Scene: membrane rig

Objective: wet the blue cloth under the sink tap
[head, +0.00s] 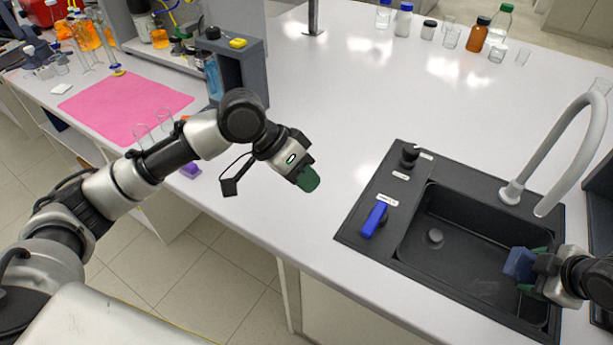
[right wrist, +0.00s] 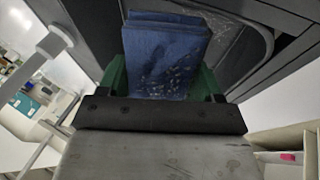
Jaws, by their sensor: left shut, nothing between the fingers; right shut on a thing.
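The blue cloth (head: 519,265) is a folded block held in my right gripper (head: 535,268), over the right part of the black sink basin (head: 455,250). In the right wrist view the cloth (right wrist: 165,58) sits between the green fingers and has darker, speckled patches on its face. The grey curved tap (head: 578,140) stands behind the basin, its spout end above and beyond the cloth. No water stream is visible. A blue lever (head: 374,219) lies on the sink's left ledge beside a small label. My left gripper (head: 308,180) is shut and empty above the bench, left of the sink.
A black knob (head: 410,155) stands on the sink's back left corner. Bottles and beakers (head: 478,34) stand at the far edge. A pink mat (head: 125,103) and glassware are on the left bench. The bench middle is clear.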

